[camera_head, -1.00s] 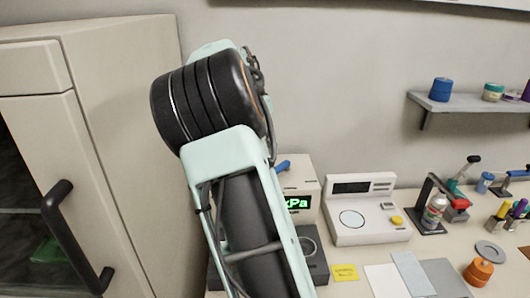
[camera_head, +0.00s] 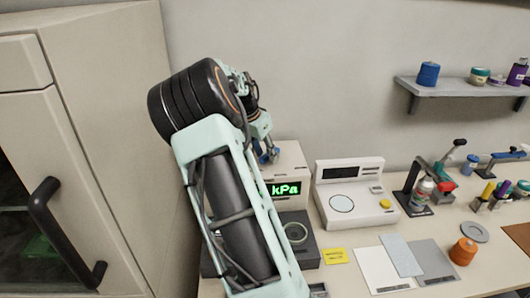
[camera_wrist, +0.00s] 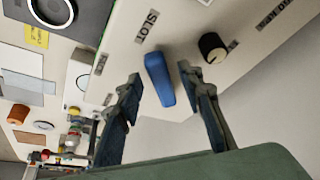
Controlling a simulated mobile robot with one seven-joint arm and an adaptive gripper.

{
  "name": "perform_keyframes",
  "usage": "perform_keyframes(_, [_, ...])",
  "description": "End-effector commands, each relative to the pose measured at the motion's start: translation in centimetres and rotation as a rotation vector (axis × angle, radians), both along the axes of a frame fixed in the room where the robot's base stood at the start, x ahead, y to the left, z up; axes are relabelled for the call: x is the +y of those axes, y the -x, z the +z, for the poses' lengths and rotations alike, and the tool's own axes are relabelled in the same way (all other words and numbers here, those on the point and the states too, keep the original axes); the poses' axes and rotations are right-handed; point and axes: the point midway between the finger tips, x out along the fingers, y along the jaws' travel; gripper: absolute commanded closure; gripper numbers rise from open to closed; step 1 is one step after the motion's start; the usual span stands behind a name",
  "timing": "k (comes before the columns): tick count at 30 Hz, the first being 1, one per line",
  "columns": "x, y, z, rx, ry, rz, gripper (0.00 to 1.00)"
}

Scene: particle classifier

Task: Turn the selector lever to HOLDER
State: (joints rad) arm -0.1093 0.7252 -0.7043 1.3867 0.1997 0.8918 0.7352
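The blue selector lever (camera_wrist: 160,80) sits on the pale face of the classifier box (camera_wrist: 195,22), with the label SLOT beside its upper end in the wrist view. A black knob (camera_wrist: 212,47) is to its right. Other labels on this face are too small or blurred to read surely. My gripper (camera_wrist: 160,74) is open, with one finger on each side of the lever and a gap on both sides. In the head view the box with its green kPa display (camera_head: 285,188) is partly behind my arm, and my gripper hides much of the lever.
A white instrument (camera_head: 352,192) stands right of the box, and a dark unit with a round top (camera_head: 297,232) is in front. A yellow note (camera_head: 334,256) and flat plates (camera_head: 385,270) lie on the bench. A shelf (camera_head: 455,88) hangs at right; a cabinet (camera_head: 100,120) stands left.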

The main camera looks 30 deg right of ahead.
Motion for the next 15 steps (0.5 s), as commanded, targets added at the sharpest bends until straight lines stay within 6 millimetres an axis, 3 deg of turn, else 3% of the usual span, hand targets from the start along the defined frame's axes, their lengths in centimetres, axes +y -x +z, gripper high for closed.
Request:
perform_keyframes(7, [-0.03,-0.01,-0.04,0.000,0.000,0.000,0.66])
perform_keyframes(15, [-0.03,0.00,-0.02,0.000,0.000,0.000,0.96])
